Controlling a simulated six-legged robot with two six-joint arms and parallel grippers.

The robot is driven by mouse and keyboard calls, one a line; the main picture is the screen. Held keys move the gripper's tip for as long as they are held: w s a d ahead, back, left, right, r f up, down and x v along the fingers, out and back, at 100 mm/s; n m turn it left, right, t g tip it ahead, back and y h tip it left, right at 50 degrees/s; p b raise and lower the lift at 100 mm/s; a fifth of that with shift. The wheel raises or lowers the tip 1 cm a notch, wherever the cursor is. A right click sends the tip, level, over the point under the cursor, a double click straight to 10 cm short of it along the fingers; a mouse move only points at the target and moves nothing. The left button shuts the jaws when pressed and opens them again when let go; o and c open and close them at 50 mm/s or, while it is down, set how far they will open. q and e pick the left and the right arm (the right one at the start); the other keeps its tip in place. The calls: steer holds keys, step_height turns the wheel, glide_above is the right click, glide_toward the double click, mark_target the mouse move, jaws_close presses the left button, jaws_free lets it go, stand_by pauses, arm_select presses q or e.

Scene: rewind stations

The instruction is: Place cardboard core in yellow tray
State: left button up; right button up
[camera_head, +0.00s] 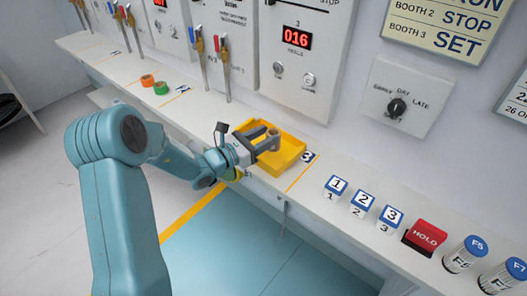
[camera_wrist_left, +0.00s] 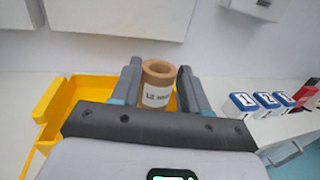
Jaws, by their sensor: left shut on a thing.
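The yellow tray (camera_head: 283,158) sits on the long white counter below the panel marked 3. My left gripper (camera_head: 270,138) reaches over the tray from the left. Its fingers are shut on the cardboard core (camera_head: 273,132), a short brown tube held upright. In the left wrist view the core (camera_wrist_left: 158,88) stands between the two fingers, with a white printed label facing the camera and its open top showing. The tray (camera_wrist_left: 75,92) shows behind and to the left of it. Whether the core touches the tray floor cannot be told. My right gripper is not in view.
Numbered blue-topped blocks (camera_head: 362,203) and a red HOLD block (camera_head: 425,237) stand on the counter to the right, with blue-capped cylinders (camera_head: 465,254) beyond. Orange and green rolls (camera_head: 160,88) lie to the left. The wall panel (camera_head: 305,55) rises behind the tray.

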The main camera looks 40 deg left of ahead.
arm_select(q)
step_height(320, 180, down, 6)
steer(key=shift+a, duration=0.1)
steer(key=shift+r, duration=0.1)
steer(key=shift+f+b, duration=0.25)
steer(key=shift+b, duration=0.05)
steer(key=o, duration=1)
steer(key=shift+o, duration=0.2)
steer(key=shift+r, duration=0.1)
